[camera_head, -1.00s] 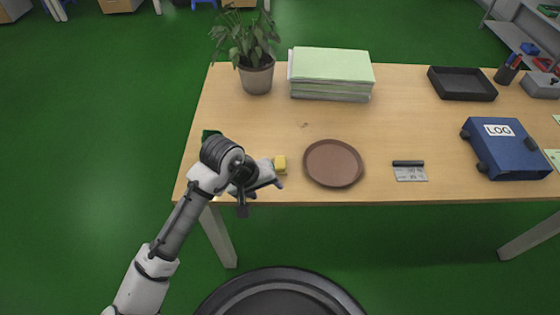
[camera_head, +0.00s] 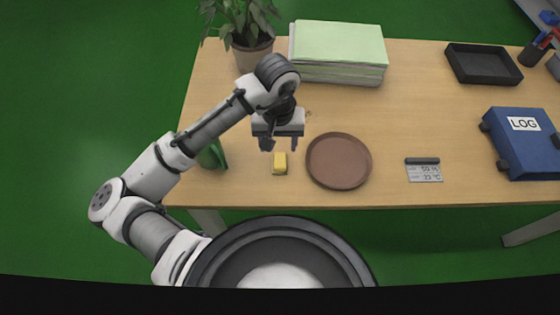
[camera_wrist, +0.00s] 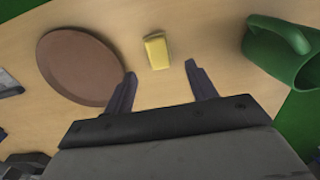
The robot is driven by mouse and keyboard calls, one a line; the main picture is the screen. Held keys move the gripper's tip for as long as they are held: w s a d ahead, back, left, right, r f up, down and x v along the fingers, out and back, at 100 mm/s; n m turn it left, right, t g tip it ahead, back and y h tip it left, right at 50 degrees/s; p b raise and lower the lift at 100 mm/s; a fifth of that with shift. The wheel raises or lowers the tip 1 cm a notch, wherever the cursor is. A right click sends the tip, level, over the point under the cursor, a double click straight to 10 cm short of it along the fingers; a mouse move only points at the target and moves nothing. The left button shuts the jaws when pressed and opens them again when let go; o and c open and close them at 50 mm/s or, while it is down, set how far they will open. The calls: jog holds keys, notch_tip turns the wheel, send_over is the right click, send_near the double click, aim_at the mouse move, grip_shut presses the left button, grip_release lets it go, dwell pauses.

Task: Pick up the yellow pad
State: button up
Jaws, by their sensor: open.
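The yellow pad (camera_head: 280,163) is a small block lying on the wooden table near its front edge, just left of a brown round plate. It also shows in the wrist view (camera_wrist: 157,52), between and beyond my fingertips. My gripper (camera_head: 279,148) is open and empty. It hangs over the table just behind the pad in the head view, with its fingers apart. Nothing is between the fingers, and they do not appear to touch the pad.
The brown plate (camera_head: 339,161) lies close to the pad's right. A green mug (camera_head: 213,154) stands to the left, partly behind my arm. A stack of green paper (camera_head: 337,50) and a potted plant (camera_head: 250,35) are at the back. A blue LOG binder (camera_head: 520,145) lies right.

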jog(key=f, duration=0.7)
jog(key=shift+w+d+f, duration=0.2)
jog(key=shift+d+f, duration=0.05)
jog(key=shift+f, duration=0.05)
jog(key=shift+c, duration=0.2)
jog(key=c, duration=1)
